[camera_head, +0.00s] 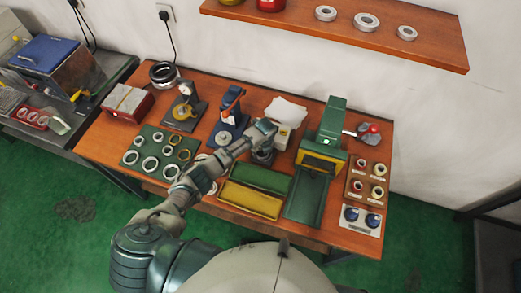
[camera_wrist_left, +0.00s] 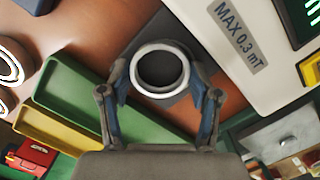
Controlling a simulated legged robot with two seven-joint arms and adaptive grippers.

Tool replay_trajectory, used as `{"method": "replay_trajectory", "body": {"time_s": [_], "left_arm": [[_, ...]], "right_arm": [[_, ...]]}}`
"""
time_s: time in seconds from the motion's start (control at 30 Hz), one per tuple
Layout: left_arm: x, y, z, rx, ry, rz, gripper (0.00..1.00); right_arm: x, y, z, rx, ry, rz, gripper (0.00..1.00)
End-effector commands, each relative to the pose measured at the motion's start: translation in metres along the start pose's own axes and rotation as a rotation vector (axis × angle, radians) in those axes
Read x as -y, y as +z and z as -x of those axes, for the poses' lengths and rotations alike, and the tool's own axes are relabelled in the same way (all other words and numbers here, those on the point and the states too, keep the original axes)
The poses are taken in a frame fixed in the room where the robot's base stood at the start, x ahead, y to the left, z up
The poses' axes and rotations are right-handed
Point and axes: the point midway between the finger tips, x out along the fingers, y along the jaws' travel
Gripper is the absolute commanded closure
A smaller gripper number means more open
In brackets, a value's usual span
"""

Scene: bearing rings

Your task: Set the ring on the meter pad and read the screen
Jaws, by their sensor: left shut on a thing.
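The ring (camera_wrist_left: 135,68) is pale metal with a dark centre and sits between the fingertips of my left gripper (camera_wrist_left: 160,85), which is shut on it. In the wrist view the ring is over the dark square pad (camera_wrist_left: 190,99) beside the white meter (camera_wrist_left: 225,70), which is marked "MAX 0.3 mT". I cannot tell if the ring touches the pad. Part of a dark screen with green marks (camera_wrist_left: 302,20) shows at the top right. In the head view my left gripper (camera_head: 262,147) is in front of the white meter (camera_head: 284,138) and hides the ring. My right gripper is not in view.
A green mat (camera_head: 143,147) with several rings lies left. Green (camera_head: 262,178) and yellow (camera_head: 250,200) trays lie in front of the gripper. A blue stand (camera_head: 229,118) is close on the left, a green machine (camera_head: 333,120) on the right.

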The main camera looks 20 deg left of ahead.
Motion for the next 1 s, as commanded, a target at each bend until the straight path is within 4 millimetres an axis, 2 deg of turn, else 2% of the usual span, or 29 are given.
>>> {"method": "replay_trajectory", "body": {"time_s": [0.47,0.5,0.57,0.6,1.0], "left_arm": [[0.001,-0.001,-0.002,-0.001,-0.001,0.000,0.70],[0.001,-0.001,-0.002,-0.001,-0.001,0.000,0.27],[0.001,-0.001,-0.002,0.000,-0.001,0.000,0.12],[0.002,-0.001,-0.002,0.000,-0.001,0.000,0.08],[0.002,-0.001,0.002,0.000,0.000,0.000,0.08]], "right_arm": [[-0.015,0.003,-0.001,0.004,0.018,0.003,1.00],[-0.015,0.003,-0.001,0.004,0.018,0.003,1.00],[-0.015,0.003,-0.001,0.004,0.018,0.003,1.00],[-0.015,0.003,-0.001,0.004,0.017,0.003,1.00],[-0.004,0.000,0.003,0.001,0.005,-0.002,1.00]]}}
